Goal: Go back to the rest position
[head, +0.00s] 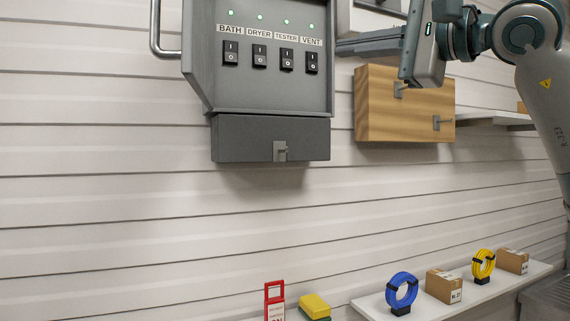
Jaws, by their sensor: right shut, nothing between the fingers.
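My right gripper (408,72) is at the top right, at the end of my right arm (522,35). It is shut and empty, in front of the upper part of a wooden block (380,115) on the wall. I cannot tell whether it touches the block. My left gripper is not in view. A grey control panel (265,85) is on the wall left of my right gripper. It has switches labelled BATH, DRYER, TESTER and VENT, all with a green light above.
A dark grey box (235,138) with a small latch hangs under the panel. Lower right, a white shelf (425,308) holds a blue hose coil (401,290), a yellow coil (483,264) and cartons (444,286). A red tag (274,290) and yellow-green sponge (314,306) are at the bottom.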

